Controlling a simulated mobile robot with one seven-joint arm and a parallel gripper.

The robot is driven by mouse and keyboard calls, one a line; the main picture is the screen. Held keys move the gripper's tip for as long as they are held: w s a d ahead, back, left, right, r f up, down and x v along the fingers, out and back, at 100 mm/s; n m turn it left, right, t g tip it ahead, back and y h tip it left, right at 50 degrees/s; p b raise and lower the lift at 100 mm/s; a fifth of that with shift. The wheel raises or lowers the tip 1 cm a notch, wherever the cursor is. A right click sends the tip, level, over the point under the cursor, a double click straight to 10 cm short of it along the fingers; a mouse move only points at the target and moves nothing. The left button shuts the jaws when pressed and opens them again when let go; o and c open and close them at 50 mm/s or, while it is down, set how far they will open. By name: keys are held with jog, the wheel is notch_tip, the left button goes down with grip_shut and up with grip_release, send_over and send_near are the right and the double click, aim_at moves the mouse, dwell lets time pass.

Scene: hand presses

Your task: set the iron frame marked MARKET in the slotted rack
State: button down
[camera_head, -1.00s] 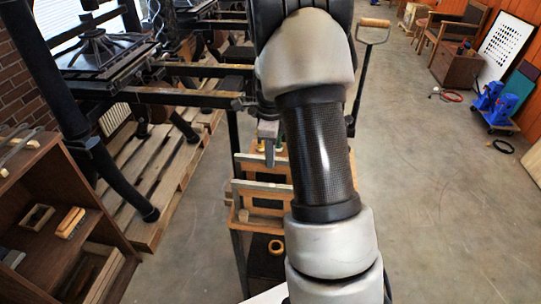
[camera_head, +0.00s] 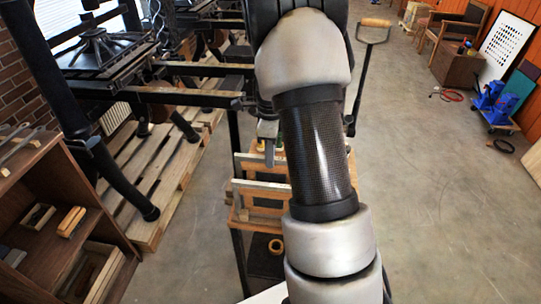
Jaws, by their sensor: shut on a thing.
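My arm comes up the middle of the view and hides most of the work area. Part of my gripper (camera_head: 268,143) shows to the left of the arm, pointing down above the wooden stand. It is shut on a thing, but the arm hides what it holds. A wooden stand with pale upright bars (camera_head: 262,188) lies below and behind the arm; it looks like the slotted rack, though its slots are too small to tell. I cannot make out the iron frame or any MARKET lettering.
A brown shelf unit (camera_head: 60,215) with small wooden items stands at the left. Black presses (camera_head: 95,60) stand on wooden pallets (camera_head: 170,180) behind it. A lever with a wooden handle (camera_head: 376,22) rises right of my arm. The right-hand floor (camera_head: 430,190) is mostly clear.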

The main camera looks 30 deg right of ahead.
aim_at(271, 171)
jog(key=shift+f, duration=0.2)
jog(key=shift+f+b, duration=0.8)
jog(key=shift+f, duration=0.3)
jog(key=shift+f+b, duration=0.45)
jog(key=shift+f, duration=0.25)
jog(key=shift+f+b, duration=0.4)
jog(key=shift+f, duration=0.55)
dwell(1.1)
jog(key=c, duration=1.7)
grip_release()
jog(key=shift+o, duration=0.6)
jog(key=shift+r, duration=0.2)
jog(key=shift+r+p, duration=1.75)
jog(key=shift+r, duration=0.35)
